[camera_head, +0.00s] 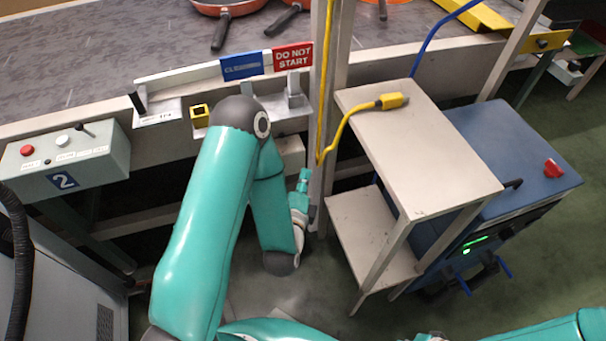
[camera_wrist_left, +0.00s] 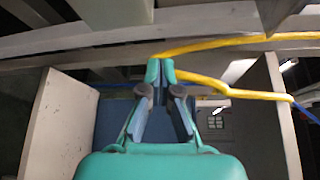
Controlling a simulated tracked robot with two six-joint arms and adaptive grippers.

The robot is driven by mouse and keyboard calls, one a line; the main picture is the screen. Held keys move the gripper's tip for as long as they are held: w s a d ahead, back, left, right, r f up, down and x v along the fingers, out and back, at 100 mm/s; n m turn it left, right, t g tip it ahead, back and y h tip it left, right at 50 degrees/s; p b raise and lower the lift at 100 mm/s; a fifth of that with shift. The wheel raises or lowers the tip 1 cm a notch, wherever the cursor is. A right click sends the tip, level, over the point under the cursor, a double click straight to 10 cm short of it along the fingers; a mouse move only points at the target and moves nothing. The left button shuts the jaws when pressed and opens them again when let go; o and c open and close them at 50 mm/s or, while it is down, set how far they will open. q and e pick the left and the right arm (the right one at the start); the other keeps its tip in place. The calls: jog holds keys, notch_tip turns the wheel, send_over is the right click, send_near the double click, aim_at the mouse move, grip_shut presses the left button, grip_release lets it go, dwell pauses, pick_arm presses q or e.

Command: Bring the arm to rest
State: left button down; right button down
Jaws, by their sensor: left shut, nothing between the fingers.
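My left arm is teal with dark grey joints and reaches up the middle of the head view, its elbow bent in front of the conveyor frame. My left gripper (camera_head: 304,180) points up beside the upright post, left of the small shelf table. In the left wrist view the gripper (camera_wrist_left: 160,68) has its two teal fingertips together, with nothing between them. The yellow cable (camera_wrist_left: 215,46) passes just behind the fingertips there; I cannot tell whether they touch. Part of my right arm shows at the lower right of the head view, but its gripper does not.
A post (camera_head: 322,120) with the yellow cable stands close to the left gripper. The shelf table (camera_head: 440,165) and a blue cabinet (camera_head: 510,150) are to its right. A control box (camera_head: 65,160) is at left. Pans (camera_head: 228,8) lie on the conveyor (camera_head: 120,60).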

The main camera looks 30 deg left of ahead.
dwell(0.3)
pick_arm(q)
jog(key=s+d+f+n+g+h, duration=0.25)
jog(key=d+f+n+g, duration=0.2)
jog(key=f, duration=0.25)
jog(key=s+d+f+n+g+h, duration=0.2)
jog(key=d+f+n+g+h, duration=0.15)
jog(key=d+f, duration=0.2)
jog(key=s+d+f+n+g+h, duration=0.25)
jog(key=s+n+g, duration=0.2)
jog(key=s, duration=0.25)
jog(key=s+d+f+n+g+h, duration=0.1)
jog(key=s+d+f+n+g, duration=0.15)
jog(key=s+n, duration=0.35)
notch_tip(320, 180, up, 20)
jog(key=p, duration=2)
jog(key=shift+s+a+p, duration=0.15)
jog(key=shift+s+p, duration=0.15)
jog(key=shift+s, duration=0.15)
jog(key=shift+r+m, duration=0.1)
jog(key=shift+m, duration=0.15)
